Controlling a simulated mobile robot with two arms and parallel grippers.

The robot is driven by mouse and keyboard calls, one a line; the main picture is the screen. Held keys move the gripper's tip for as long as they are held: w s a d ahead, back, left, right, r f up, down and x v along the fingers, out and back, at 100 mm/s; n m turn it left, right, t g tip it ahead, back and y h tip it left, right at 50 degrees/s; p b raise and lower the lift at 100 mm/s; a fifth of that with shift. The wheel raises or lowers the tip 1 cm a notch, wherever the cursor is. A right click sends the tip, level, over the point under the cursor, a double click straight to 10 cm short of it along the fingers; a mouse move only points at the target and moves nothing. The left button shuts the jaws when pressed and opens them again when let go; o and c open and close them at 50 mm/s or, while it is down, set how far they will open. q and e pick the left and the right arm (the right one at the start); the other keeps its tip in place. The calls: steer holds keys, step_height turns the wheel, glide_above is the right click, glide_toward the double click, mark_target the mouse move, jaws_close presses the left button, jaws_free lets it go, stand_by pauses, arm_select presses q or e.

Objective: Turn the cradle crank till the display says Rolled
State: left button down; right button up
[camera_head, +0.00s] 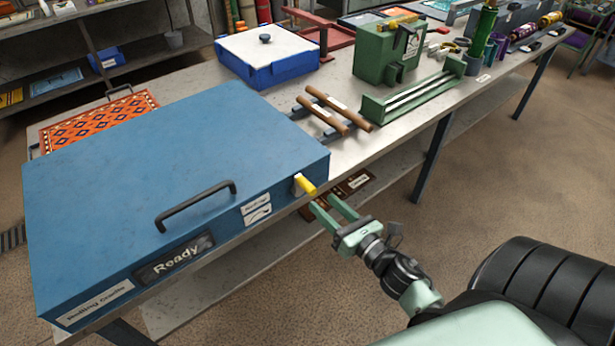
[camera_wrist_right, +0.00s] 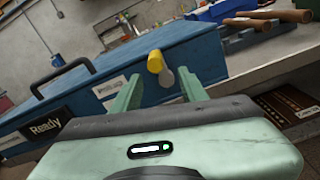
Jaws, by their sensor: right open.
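The crank with a yellow knob (camera_head: 305,184) sticks out at the right end of the front face. My right gripper (camera_head: 328,205) is open and empty, just in front of and below the knob. In the right wrist view the yellow knob (camera_wrist_right: 155,61) shows between the two fingers, beyond their tips. My left gripper is not in view.
A patterned orange rug (camera_head: 98,121) lies behind the cradle. Brown rollers (camera_head: 335,112), a green rack (camera_head: 413,95), a blue box with a white lid (camera_head: 266,55) and a green machine (camera_head: 388,55) stand farther along the bench (camera_head: 355,150). The floor in front is open.

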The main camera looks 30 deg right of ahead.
mark_target(307, 186)
steer(key=shift+n, duration=0.3)
steer(key=w, duration=0.2)
steer(key=w+r+p, duration=0.1)
steer(key=w, duration=0.1)
steer(key=w+p, duration=0.1)
steer(key=w, duration=0.1)
steer(key=shift+w+a+r, duration=0.15)
steer(key=shift+w+a, duration=0.25)
steer(key=shift+w, duration=0.45)
jaws_close()
